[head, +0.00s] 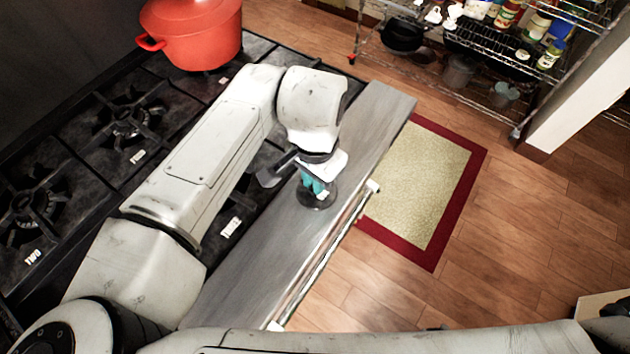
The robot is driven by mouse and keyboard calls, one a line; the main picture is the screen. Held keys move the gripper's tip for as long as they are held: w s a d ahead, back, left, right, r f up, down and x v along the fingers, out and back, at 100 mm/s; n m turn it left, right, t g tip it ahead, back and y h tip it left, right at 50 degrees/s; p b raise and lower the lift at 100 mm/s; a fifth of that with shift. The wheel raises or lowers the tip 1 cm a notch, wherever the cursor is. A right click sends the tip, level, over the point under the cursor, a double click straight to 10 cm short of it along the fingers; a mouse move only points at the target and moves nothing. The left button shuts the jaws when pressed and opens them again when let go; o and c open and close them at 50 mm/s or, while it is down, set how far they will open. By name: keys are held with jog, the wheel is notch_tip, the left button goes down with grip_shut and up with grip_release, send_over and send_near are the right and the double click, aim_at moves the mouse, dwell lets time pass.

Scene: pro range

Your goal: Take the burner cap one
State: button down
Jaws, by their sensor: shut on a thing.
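My gripper (313,186) points down over the grey steel front ledge of the range, its teal fingertips close together. It is shut on a dark round disc (327,199), which looks like the burner cap. The disc's rim shows around and below the fingertips, and its middle is partly hidden by them. I cannot tell whether it touches the ledge or is just above it. No mark reading "one" can be made out on it.
The black range top (75,165) has grates, burners and small white labels. A red pot (195,35) stands at its back. The steel ledge (255,250) is otherwise clear. A red-bordered mat (425,185) lies on the wood floor. A wire shelf (475,50) holds jars and pots.

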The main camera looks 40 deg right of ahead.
notch_tip(320, 180, up, 8)
jog(key=p, duration=0.6)
